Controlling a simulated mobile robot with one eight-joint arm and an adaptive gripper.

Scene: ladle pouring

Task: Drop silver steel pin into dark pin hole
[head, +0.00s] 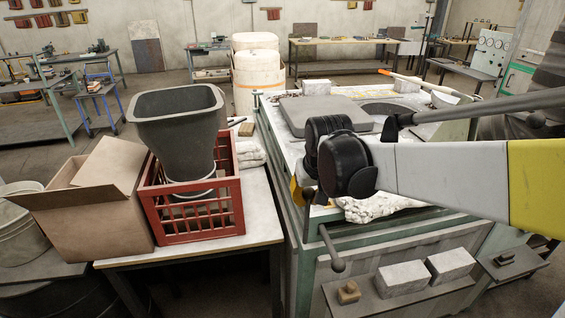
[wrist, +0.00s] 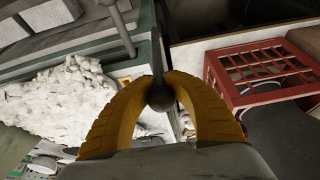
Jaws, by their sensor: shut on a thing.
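My gripper (wrist: 160,82) shows in the wrist view with its two yellow fingers closed around the dark ball (wrist: 161,98) of a grey rod. I cannot tell whether this rod is the steel pin. In the head view my gripper is mostly hidden behind the black wrist joint, at the left edge of the green-framed bench (head: 290,205). A ball-ended lever (head: 325,240) hangs there in front of the bench. I cannot make out the dark pin hole in either view.
A red crate (head: 190,215) holding a dark bucket (head: 180,115) stands on the side table left of the bench, beside a cardboard box (head: 90,200). A crumpled white cloth-like heap (wrist: 65,105) lies near my fingers. Grey blocks (head: 403,278) sit on the front shelf.

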